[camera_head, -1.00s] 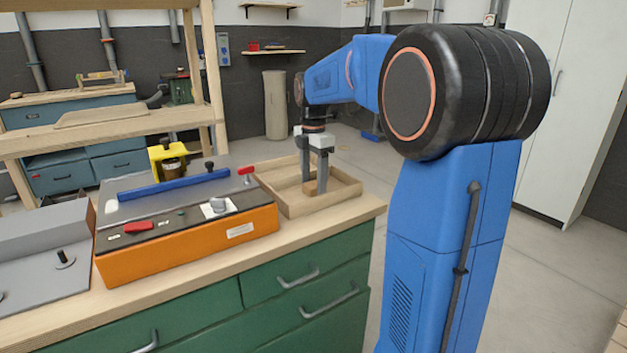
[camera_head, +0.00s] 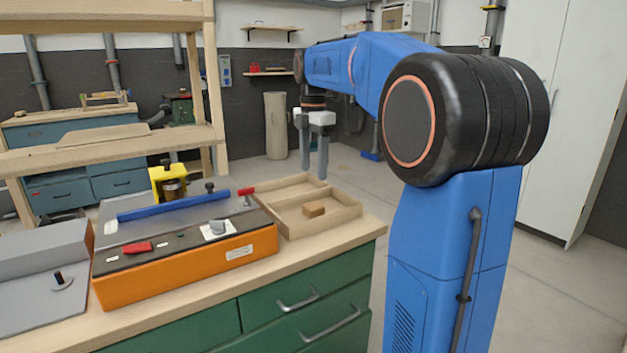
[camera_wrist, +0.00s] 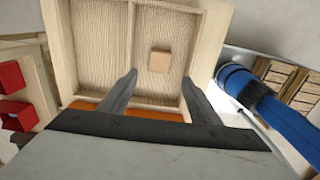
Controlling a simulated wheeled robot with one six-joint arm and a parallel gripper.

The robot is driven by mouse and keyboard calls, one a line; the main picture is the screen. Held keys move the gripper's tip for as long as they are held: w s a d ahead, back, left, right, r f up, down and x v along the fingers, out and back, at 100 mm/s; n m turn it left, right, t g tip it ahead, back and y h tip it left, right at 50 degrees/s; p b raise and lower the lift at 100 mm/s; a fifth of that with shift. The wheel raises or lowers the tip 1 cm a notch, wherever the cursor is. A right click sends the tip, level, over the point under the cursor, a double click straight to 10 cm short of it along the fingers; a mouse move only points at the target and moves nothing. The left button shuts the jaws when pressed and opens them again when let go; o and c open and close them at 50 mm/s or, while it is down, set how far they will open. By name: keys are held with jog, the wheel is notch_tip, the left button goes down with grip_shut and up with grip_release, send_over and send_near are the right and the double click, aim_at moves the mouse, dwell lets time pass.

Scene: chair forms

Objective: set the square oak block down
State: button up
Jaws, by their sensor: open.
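The square oak block (camera_head: 314,209) is a small light-brown piece lying flat in the front compartment of a shallow wooden tray (camera_head: 347,216). In the wrist view the block (camera_wrist: 160,61) sits in the right compartment, clear of the walls and divider. My gripper (camera_head: 314,176) is open and empty above the tray, apart from the block. In the wrist view its two fingers (camera_wrist: 158,84) are spread wide, with the block beyond them.
An orange machine (camera_head: 188,262) with a grey top and blue bar stands left of the tray. A yellow item (camera_head: 167,181) is behind it. A wooden shelf frame (camera_head: 207,100) rises at the back left. The tray's other compartment (camera_wrist: 101,50) is empty.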

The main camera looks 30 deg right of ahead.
jog(key=s+a+f+m+t, duration=0.1)
jog(key=s+a+f+m, duration=0.3)
jog(key=s, duration=0.4)
jog(key=s+a+f+m+t, duration=0.1)
jog(key=s+a+f+m, duration=0.1)
jog(key=s+a+m, duration=0.45)
jog(key=s+a+f+m+t, duration=0.2)
jog(key=s+f+m, duration=0.6)
jog(key=s+f, duration=0.6)
jog(key=shift+s+a+f+t, duration=0.2)
jog(key=shift+s+a+t, duration=0.2)
jog(key=shift+s+a, duration=0.35)
jog(key=shift+s+d, duration=0.1)
